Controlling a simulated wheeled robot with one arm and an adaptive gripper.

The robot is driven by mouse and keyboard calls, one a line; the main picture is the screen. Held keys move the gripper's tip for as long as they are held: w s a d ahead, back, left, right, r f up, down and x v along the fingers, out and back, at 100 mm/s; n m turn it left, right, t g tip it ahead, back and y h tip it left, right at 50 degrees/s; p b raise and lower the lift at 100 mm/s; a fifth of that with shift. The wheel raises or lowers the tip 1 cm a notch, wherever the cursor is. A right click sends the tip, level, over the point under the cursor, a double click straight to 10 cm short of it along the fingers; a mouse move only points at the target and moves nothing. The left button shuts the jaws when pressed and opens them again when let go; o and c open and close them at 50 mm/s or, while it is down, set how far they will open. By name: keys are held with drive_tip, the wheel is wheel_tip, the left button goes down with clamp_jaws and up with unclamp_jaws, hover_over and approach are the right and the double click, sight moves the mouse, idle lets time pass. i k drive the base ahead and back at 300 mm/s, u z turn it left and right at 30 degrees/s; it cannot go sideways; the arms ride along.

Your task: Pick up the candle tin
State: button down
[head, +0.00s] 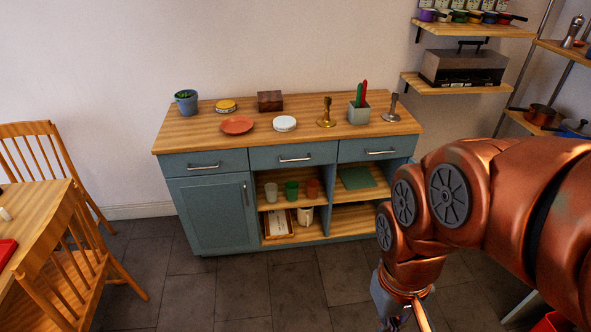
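Two low round items on the wooden top of the blue sideboard could be the candle tin: a yellow one with a pale top (226,106) at the back left, and a white one (285,124) near the middle. I cannot tell for sure which is the candle tin. My gripper (414,319) is at the bottom edge, low in front of the sideboard and well apart from both. It is mostly cut off, so its fingers and opening do not show clearly.
A chair (92,262) and table (38,225) are left. Floor in front is clear.

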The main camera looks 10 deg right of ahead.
sight(356, 116)
drive_tip(key=u, duration=0.7)
drive_tip(key=i, duration=1)
drive_tip(key=z, duration=0.45)
drive_tip(key=i, duration=1)
drive_tip(key=z, duration=0.2)
